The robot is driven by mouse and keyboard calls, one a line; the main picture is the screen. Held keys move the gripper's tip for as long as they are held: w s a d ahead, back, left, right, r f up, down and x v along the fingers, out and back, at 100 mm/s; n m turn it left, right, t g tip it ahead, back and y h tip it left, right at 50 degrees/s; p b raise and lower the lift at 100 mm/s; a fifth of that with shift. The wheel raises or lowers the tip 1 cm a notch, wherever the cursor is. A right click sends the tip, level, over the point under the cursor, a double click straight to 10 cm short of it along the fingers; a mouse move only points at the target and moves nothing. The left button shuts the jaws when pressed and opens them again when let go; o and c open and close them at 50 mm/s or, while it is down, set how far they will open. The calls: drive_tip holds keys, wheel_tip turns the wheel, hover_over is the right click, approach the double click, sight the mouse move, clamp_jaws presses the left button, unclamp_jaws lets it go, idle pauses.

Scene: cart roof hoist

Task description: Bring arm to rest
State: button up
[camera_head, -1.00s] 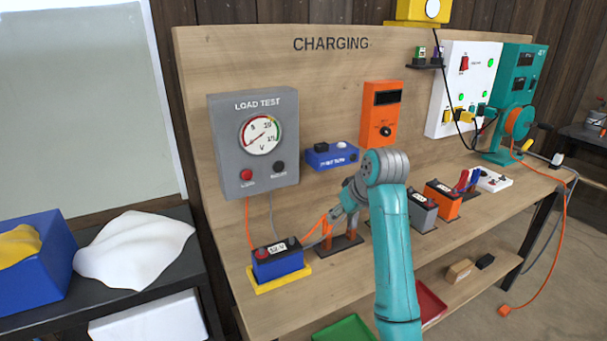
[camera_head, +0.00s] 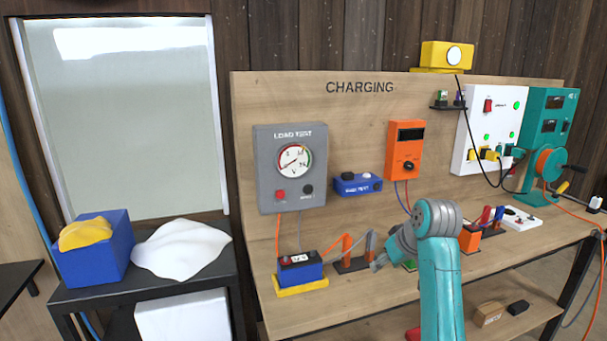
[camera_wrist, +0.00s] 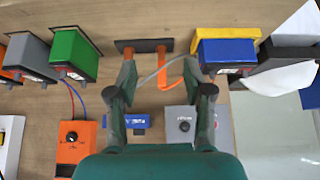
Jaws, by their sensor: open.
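My gripper (camera_head: 378,263) is open and empty at the end of my teal arm, over the front part of the charging bench. A blue battery (camera_head: 300,269) sits on a yellow tray (camera_head: 300,286) farther left. My arm hides part of the battery row.
The load tester (camera_head: 290,190), blue test box (camera_head: 357,184) and orange meter (camera_head: 404,150) are on the back panel. A green battery (camera_wrist: 74,54) and grey battery (camera_wrist: 28,56) stand near the gripper. A black side table with a blue bin (camera_head: 95,258) is at left.

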drive_tip(key=s+a+f+m+t, duration=0.1)
drive_tip(key=s+f, duration=0.3)
drive_tip(key=f, duration=0.6)
drive_tip(key=s+f+t, duration=0.1)
drive_tip(key=s+f, duration=0.3)
drive_tip(key=f, duration=0.6)
drive_tip(key=s+f+m+t+h, duration=0.1)
drive_tip(key=s+f, duration=0.5)
drive_tip(key=s, duration=0.2)
drive_tip(key=s+f+m+t, duration=0.1)
drive_tip(key=s+f, duration=0.5)
drive_tip(key=s, duration=0.2)
drive_tip(key=s+r+t+h, duration=0.1)
drive_tip(key=s+r+t, duration=0.1)
drive_tip(key=s, duration=2)
drive_tip(key=s+r+t, duration=0.2)
drive_tip(key=s+r, duration=1)
drive_tip(key=s, duration=0.3)
drive_tip(key=shift+a+r+m+t, duration=0.2)
drive_tip(key=shift+a+m+t, duration=0.1)
drive_tip(key=shift+a, duration=0.15)
